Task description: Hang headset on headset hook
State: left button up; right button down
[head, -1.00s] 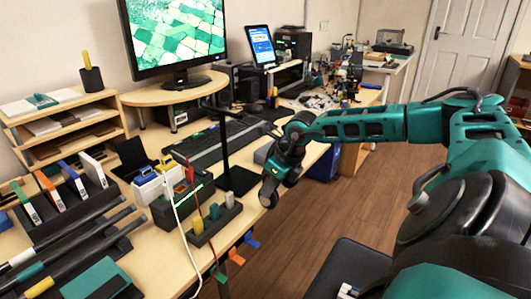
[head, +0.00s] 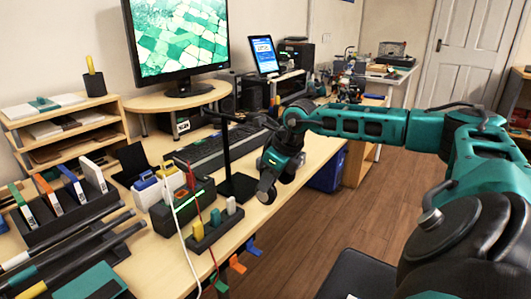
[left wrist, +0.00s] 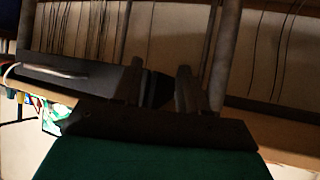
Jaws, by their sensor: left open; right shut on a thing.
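The headset hook is a black stand (head: 225,152) with a flat base and a short arm at its top, on the desk in the head view. My right gripper (head: 268,124) is beside the hook's top, to its right, shut on the headset (head: 267,188). The headset is dark and teal, with a rounded cup low down; it hangs just right of the post, apart from the hook as far as I can tell. Its band is partly hidden by the gripper and wrist. My left gripper (left wrist: 160,90) is open and empty in the left wrist view; it is out of the head view.
A keyboard (head: 205,152) lies behind the stand. A monitor (head: 180,40) stands on a round riser. A dark block with coloured plugs (head: 213,229) and a toolbox-like unit (head: 182,205) with cables stand in front.

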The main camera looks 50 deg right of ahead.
pick_arm(q)
notch_tip(320, 180, down, 5)
jog(key=b, duration=0.5)
pick_arm(e)
jog(key=shift+n+y, duration=0.3)
jog(key=shift+n, duration=0.6)
jog(key=r, duration=0.4)
jog(key=shift+w+a+r, duration=0.1)
jog(key=shift+w+r, duration=0.1)
jog(key=shift+w, duration=0.1)
jog(key=shift+s+r, duration=0.1)
jog(key=shift+r, duration=0.4)
jog(key=shift+w+r+p, duration=0.15)
jog(key=shift+w+p, duration=0.1)
jog(key=shift+p, duration=0.25)
jog(key=shift+w+a+p, duration=0.15)
jog(key=shift+w+p, duration=0.3)
jog(key=shift+w, duration=0.1)
jog(key=shift+w+p, duration=0.55)
jog(key=shift+w, duration=0.2)
pick_arm(q)
notch_tip(320, 180, up, 5)
jog(key=p, duration=0.4)
jog(key=shift+r, duration=0.2)
pick_arm(e)
jog(key=w+f, duration=0.2)
jog(key=w, duration=0.5)
jog(key=shift+w+a+f, duration=0.15)
jog(key=shift+w+a, duration=0.15)
jog(key=shift+a, duration=0.05)
